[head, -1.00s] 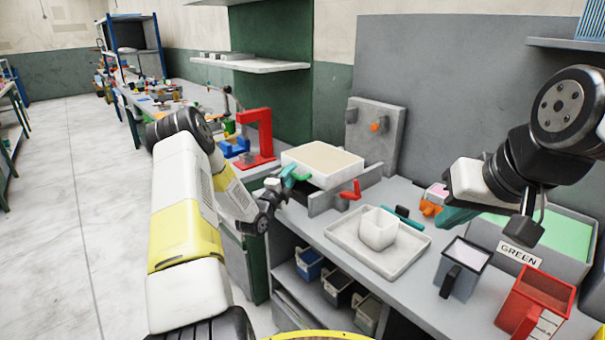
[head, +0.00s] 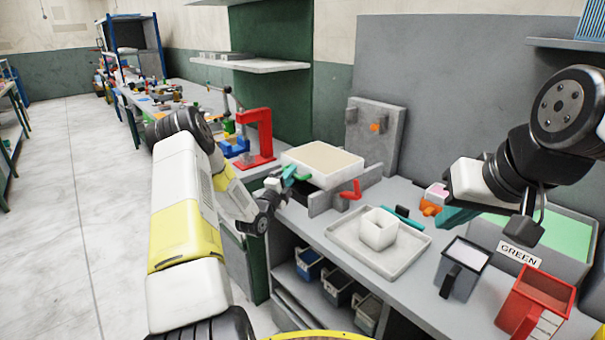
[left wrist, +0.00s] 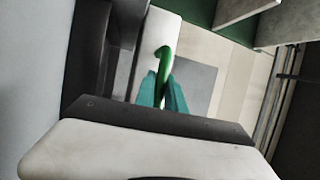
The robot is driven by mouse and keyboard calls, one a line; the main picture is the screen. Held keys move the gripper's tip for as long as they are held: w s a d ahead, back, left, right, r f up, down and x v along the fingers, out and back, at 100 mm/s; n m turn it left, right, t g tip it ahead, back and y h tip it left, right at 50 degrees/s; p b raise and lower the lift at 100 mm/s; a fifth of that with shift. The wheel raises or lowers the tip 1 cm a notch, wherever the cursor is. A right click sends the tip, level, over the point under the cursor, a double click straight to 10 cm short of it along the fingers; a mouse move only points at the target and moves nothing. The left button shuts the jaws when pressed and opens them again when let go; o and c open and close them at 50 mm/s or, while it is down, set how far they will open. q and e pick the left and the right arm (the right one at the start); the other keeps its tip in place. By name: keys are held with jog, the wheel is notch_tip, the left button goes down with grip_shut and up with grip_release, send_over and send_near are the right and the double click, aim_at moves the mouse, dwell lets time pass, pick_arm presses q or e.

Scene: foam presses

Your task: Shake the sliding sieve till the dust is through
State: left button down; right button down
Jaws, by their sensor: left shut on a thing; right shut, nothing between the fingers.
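The sliding sieve (head: 335,164) is a shallow white frame with a flat beige surface. It sits on grey rails (head: 325,199) at the back of the bench. Its green handle (head: 303,178) sticks out on the near left side. My left gripper (head: 289,174) is shut on this handle. In the left wrist view, the teal fingers (left wrist: 162,98) close around the hooked green handle (left wrist: 163,58). My right gripper (head: 457,217) is shut and empty, raised over the right part of the bench. Any dust on or under the sieve is too small to tell.
A red lever (head: 351,190) stands beside the rails. A red press (head: 259,138) stands behind on the left.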

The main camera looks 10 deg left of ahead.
aim_at(304, 174)
dwell(0.6)
pick_arm(q)
jog(key=w+d, duration=0.1)
jog(key=w, duration=0.1)
jog(key=w+d, duration=0.4)
jog(key=shift+w, duration=0.3)
jog(key=shift+d, duration=0.1)
jog(key=c, duration=1.4)
grip_release()
jog(key=shift+w+d, duration=0.1)
jog(key=shift+v, duration=3.9)
